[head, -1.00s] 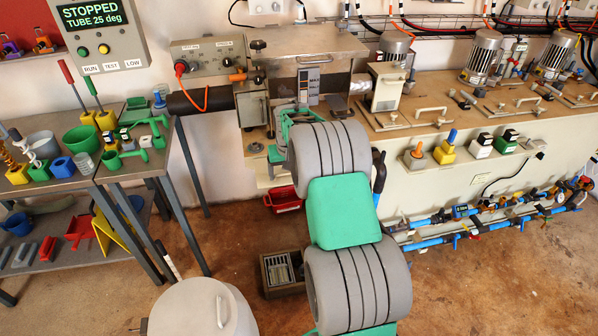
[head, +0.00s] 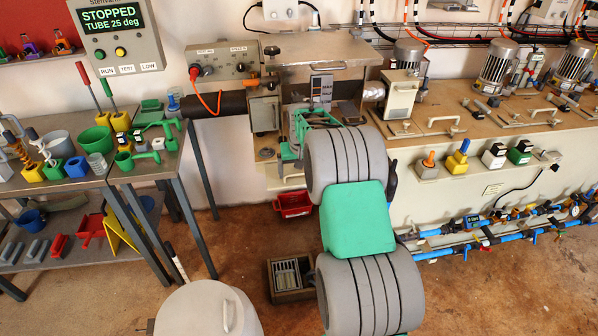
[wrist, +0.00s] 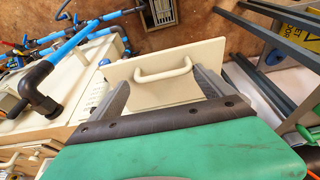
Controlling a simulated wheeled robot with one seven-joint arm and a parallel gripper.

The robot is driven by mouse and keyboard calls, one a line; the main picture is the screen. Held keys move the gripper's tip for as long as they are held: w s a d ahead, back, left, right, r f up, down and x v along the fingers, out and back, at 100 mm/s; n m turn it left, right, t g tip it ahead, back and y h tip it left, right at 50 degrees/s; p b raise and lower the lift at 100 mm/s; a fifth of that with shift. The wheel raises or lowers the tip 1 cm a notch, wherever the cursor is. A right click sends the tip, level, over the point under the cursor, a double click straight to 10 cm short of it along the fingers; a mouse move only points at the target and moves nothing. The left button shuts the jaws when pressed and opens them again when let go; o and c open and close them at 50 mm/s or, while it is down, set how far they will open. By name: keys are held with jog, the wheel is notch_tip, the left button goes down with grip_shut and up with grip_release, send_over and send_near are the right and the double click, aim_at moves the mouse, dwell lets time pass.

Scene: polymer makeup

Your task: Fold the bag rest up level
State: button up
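A cream panel with a curved cream handle, which looks like the bag rest (wrist: 132,93), is in the middle of the wrist view. My gripper (wrist: 162,77) shows its two grey fingers apart, one on each side of the handle (wrist: 163,72). The fingers do not visibly close on the handle, and I cannot tell how far above it they are. My gripper's green body fills the bottom of that view and hides the panel's near part. In the head view my arm hides the gripper and most of the panel, so its tilt is unclear.
A cream machine bench (head: 520,195) runs along the right, with blue pipes (head: 500,238) low on its front. A red bin (head: 294,204) and a brown crate (head: 285,293) stand on the floor. A grey drum (head: 200,312) is at front. A tool table (head: 100,182) is at left.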

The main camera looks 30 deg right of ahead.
jog(key=shift+s+a+f, duration=0.1)
jog(key=shift+a+f, duration=0.05)
jog(key=shift+a, duration=0.05)
jog(key=b+v, duration=0.1)
jog(key=v, duration=0.6)
jog(key=shift+r, duration=0.45)
jog(key=shift+s, duration=0.1)
